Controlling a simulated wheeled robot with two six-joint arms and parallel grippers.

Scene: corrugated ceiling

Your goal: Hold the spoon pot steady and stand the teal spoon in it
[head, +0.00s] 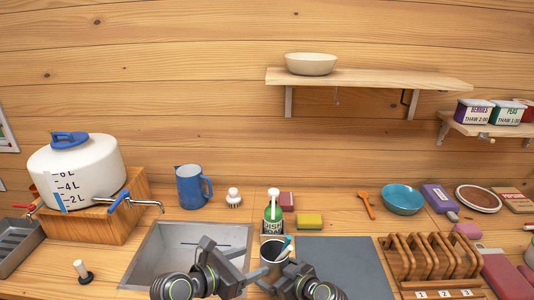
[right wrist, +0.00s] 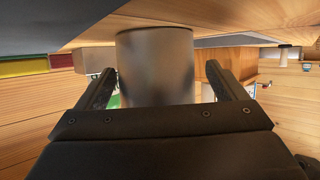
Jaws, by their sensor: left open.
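The spoon pot (head: 270,250) is a grey cylinder on the counter between the sink and the dark grey mat. A teal utensil (head: 287,242) leans up at its right rim, beside a pale piece; I cannot tell if it is the teal spoon. My left gripper (head: 256,260) is open at the pot's left, with nothing seen between its fingers. My right gripper (head: 271,276) is at the pot's near side. In the right wrist view the pot (right wrist: 155,65) stands between or just beyond the right fingers, with a gap at the right finger.
A sink (head: 190,245) lies left of the pot. A soap bottle (head: 272,210) and yellow sponge (head: 309,221) stand behind it. The dark mat (head: 345,262) and a wooden rack (head: 430,258) are to the right. An orange spoon (head: 367,206) lies near a blue bowl (head: 402,199).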

